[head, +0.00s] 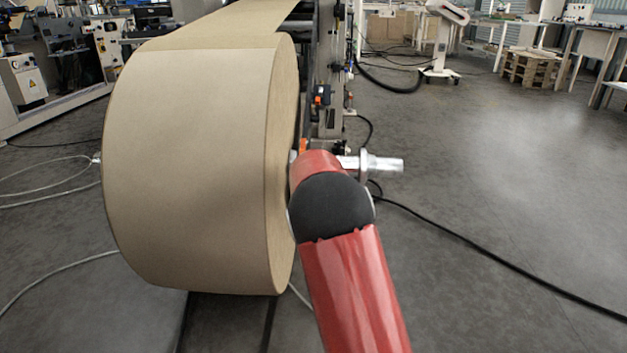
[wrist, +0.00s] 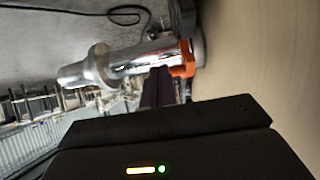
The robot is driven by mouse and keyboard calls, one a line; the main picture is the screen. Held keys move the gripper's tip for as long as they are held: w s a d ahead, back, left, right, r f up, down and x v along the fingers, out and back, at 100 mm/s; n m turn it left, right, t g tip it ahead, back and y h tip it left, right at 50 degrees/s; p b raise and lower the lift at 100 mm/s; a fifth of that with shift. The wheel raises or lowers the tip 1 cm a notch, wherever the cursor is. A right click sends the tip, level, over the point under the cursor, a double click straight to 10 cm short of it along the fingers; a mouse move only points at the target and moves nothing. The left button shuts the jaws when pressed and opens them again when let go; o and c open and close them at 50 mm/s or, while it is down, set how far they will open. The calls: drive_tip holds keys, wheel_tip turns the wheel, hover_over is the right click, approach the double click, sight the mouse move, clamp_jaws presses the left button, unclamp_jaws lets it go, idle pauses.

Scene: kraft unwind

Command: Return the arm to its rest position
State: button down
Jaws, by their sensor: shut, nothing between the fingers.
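My red arm (head: 345,265) reaches forward from the bottom of the head view, its dark joint beside the right end face of a large kraft paper roll (head: 190,165). My gripper (wrist: 160,72) shows in the wrist view as two dark fingers closed together, with nothing visible between them. The fingertips are close to a silver shaft (wrist: 115,65) and an orange part (wrist: 185,58) on it; I cannot tell whether they touch. In the head view the gripper is hidden behind the arm, and the shaft end (head: 385,164) sticks out to the right.
The roll fills the space directly left of the arm. Machine framing (head: 330,75) stands behind it. A black cable (head: 470,240) crosses the floor at right. Open floor lies to the right, with a wooden pallet stack (head: 530,68) and tables farther back.

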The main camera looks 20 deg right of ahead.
drive_tip(key=s+a+r+g+y, duration=0.15)
drive_tip(key=s+r, duration=0.25)
drive_tip(key=s, duration=0.9)
drive_tip(key=s+r+g, duration=0.2)
drive_tip(key=s+r, duration=0.3)
drive_tip(key=s, duration=0.8)
drive_tip(key=s+a+f+n+g+y, duration=0.1)
drive_tip(key=s+a+f+n, duration=0.15)
drive_tip(key=s, duration=0.95)
drive_tip(key=s+a+f+n+g+y, duration=0.1)
drive_tip(key=s+a+f, duration=0.15)
drive_tip(key=s, duration=1.05)
wheel_tip(320, 180, up, 13)
drive_tip(key=p, duration=1.3)
drive_tip(key=shift+s+a, duration=0.35)
drive_tip(key=shift+f, duration=0.1)
